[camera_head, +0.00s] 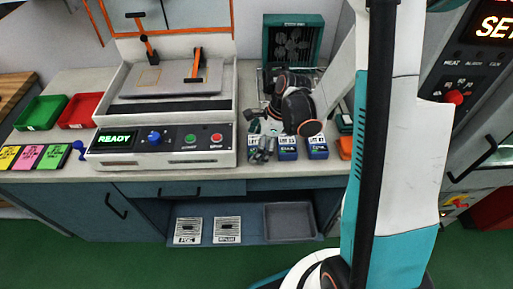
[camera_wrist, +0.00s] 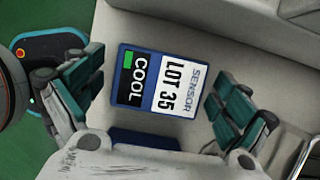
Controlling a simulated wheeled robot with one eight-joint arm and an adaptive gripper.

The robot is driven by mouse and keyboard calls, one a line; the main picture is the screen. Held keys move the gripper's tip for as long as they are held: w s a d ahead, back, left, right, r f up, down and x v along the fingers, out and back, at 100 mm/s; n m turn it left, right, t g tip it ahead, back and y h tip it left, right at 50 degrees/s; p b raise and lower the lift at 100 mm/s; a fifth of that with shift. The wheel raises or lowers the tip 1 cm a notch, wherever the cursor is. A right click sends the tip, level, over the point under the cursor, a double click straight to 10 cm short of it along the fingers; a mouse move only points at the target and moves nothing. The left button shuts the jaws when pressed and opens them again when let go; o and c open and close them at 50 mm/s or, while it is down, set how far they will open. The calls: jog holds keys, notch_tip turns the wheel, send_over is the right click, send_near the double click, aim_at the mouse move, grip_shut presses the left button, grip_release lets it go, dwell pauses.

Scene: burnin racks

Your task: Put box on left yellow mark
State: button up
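A blue box (camera_wrist: 160,83) labelled SENSOR LOT 35 COOL lies label-up on the counter in the wrist view. My gripper (camera_wrist: 155,85) is open above it, with one teal-padded finger on each side and no clear contact. In the head view, my gripper (camera_head: 263,148) is over the leftmost of a row of blue boxes, hiding most of that one. Two more blue boxes (camera_head: 288,149) (camera_head: 317,148) stand to its right. A yellow-orange outlined square (camera_head: 150,77) shows on the left of the grey plate (camera_head: 172,90) in the white machine.
The white machine (camera_head: 165,158) has a READY display, a blue knob and buttons. An orange-handled clamp (camera_head: 196,66) is on its plate. Green (camera_head: 41,112) and red (camera_head: 80,110) trays and coloured cards (camera_head: 54,156) are at left.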

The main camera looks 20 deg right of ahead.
jog(key=c, duration=0.9)
